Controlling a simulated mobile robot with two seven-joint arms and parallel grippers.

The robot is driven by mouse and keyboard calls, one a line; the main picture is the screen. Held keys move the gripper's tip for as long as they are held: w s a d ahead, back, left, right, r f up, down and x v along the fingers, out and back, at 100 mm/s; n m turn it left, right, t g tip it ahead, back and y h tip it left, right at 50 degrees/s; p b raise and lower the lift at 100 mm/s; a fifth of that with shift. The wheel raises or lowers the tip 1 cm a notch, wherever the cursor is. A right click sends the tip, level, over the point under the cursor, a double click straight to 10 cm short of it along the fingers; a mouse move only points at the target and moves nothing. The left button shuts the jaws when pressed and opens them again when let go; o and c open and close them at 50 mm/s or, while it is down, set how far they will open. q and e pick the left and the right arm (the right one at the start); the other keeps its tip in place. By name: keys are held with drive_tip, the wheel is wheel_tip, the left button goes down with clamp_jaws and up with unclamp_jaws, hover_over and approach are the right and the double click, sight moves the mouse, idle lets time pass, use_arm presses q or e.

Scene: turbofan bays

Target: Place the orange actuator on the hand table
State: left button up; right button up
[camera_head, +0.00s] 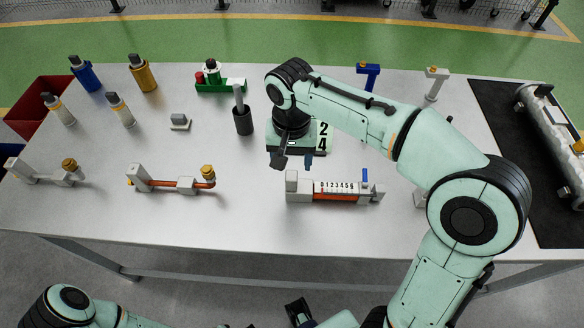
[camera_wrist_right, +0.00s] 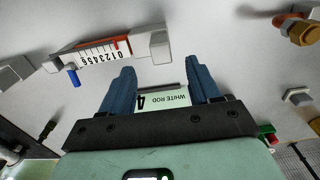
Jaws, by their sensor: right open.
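Two grey pieces with orange parts lie on the silver table (camera_head: 240,235); I cannot tell which is the actuator. One has an orange rod and brass nut (camera_head: 175,184) and lies left of centre. The other is a scale block with an orange bar (camera_head: 335,192), nearer the middle. In the wrist view, the scale block (camera_wrist_right: 105,50) is at upper left and the brass nut (camera_wrist_right: 303,33) at upper right. My right gripper (camera_head: 290,160) is open and empty above the table, behind the scale block. A dark part (camera_head: 300,312) at the bottom edge may be my left gripper; its jaws are unclear.
A "WHITE ROD 4" card (camera_wrist_right: 165,98) shows between the right fingers. A dark cup (camera_head: 243,121), green tray (camera_head: 220,87), grey block (camera_head: 180,121) and several bottles stand around. A metal cylinder (camera_head: 556,135) lies on a black mat (camera_head: 510,130) at right. The front strip is clear.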

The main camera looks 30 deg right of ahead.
wheel_tip(320, 180, up, 5)
drive_tip(key=shift+f+p, duration=0.1)
drive_tip(key=shift+p, duration=0.3)
drive_tip(key=shift+f, duration=0.1)
